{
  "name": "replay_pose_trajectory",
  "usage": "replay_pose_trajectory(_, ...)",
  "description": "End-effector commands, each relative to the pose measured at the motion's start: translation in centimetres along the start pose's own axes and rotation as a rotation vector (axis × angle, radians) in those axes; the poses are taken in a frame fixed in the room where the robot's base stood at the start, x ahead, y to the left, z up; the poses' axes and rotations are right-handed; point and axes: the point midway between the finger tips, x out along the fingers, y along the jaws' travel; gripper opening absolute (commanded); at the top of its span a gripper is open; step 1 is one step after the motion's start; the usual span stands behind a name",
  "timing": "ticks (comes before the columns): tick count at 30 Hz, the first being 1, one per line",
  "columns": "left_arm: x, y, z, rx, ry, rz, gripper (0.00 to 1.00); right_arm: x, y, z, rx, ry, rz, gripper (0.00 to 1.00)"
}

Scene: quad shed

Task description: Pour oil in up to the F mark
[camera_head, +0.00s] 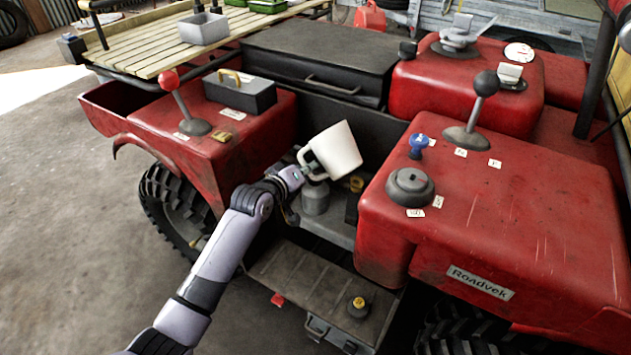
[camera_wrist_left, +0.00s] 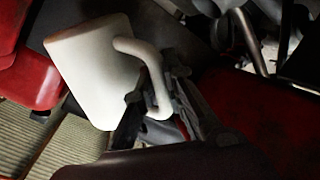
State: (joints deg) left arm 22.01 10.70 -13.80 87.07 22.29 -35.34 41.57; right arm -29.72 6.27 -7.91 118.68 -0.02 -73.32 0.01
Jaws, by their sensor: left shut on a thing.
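A white jug (camera_head: 337,150) is tilted in the middle of the head view, above the gap between the red bodywork parts. My left gripper (camera_head: 306,172) is shut on its handle, and the left wrist view shows the jug (camera_wrist_left: 95,75) and the fingers (camera_wrist_left: 150,105) at the handle. A grey cylindrical part (camera_head: 316,198) stands below the jug, and a small yellow part (camera_head: 356,184) is to its right. My right gripper is not in view.
A red-knobbed lever (camera_head: 169,81) and a grey box with a yellow handle (camera_head: 240,92) are on the left. A black-knobbed lever (camera_head: 486,84) and a blue knob (camera_head: 418,145) rise on the right. A footboard (camera_head: 305,280) with a yellow cap (camera_head: 359,303) lies below.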

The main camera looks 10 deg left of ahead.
Motion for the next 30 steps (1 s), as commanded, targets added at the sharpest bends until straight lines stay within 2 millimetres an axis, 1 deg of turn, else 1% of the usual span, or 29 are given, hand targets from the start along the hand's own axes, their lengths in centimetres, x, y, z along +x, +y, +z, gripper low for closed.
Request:
replay_pose_trajectory(20,0.1,0.0,0.2,-0.063,-0.026,0.009,0.00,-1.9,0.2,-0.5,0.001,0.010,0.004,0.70)
replay_pose_trajectory(23,0.1,-0.1,0.3,-0.073,-0.031,0.010,0.00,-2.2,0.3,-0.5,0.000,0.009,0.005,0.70)
replay_pose_trajectory(24,0.0,0.1,0.2,-0.077,-0.033,0.010,0.00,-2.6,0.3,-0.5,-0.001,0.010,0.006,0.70)
replay_pose_trajectory(27,0.0,0.2,0.2,-0.088,-0.038,0.011,0.00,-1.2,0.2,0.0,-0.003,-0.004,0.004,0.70)
replay_pose_trajectory(30,-0.1,0.2,0.2,-0.098,-0.043,0.011,0.00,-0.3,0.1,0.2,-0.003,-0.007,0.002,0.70)
